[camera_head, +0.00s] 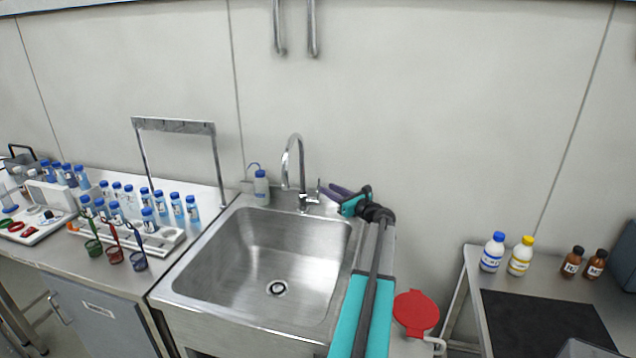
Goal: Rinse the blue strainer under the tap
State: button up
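The blue strainer (138,262) hangs at the front edge of the left counter, at the right end of a row with a red strainer (115,256) and a green strainer (93,247). The chrome tap (298,160) stands behind the steel sink (270,225), its curved spout over the back of the basin. No water shows. The basin looks empty, with a drain in its floor. My gripper (350,201) is at the sink's back right corner, right of the tap and far from the blue strainer. Its fingers are not clear; a purple-grey shape lies beside them.
A white rack (165,238) with several blue-capped bottles stands behind the strainers. A metal frame (172,126) rises behind it. A squeeze bottle (261,188) stands left of the tap. A red lid (416,312) is right of my arm. Several bottles stand on the right table (473,282).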

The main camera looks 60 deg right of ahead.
jog(key=p, duration=0.2)
send_over(319, 198)
jog(key=shift+w+d, duration=0.1)
grip_shut()
dwell(0.3)
dwell(1.3)
